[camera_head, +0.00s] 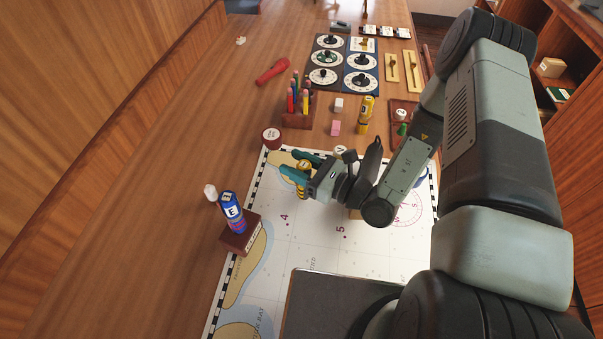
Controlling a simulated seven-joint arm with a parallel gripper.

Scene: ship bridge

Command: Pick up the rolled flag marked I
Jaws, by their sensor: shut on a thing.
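My gripper (301,166) is over the upper left part of the chart, its teal fingers closed around a yellow-and-black roll (301,191). The roll is upright, its top showing between the fingers and its lower part below them. Its letter is too small to read, and the fingers hide its middle. I cannot tell whether its bottom touches the chart. Another yellow roll (365,109) with dark marks stands farther back. A blue roll marked E (231,207) stands in a wooden block (241,236) at the chart's left edge.
A pencil holder (297,117), a round dark red tin (271,136) and pink (336,128) and white blocks stand behind the chart (280,262). A red torch (272,72) and dial panels (325,60) lie farther back. The table left of the chart is mostly clear.

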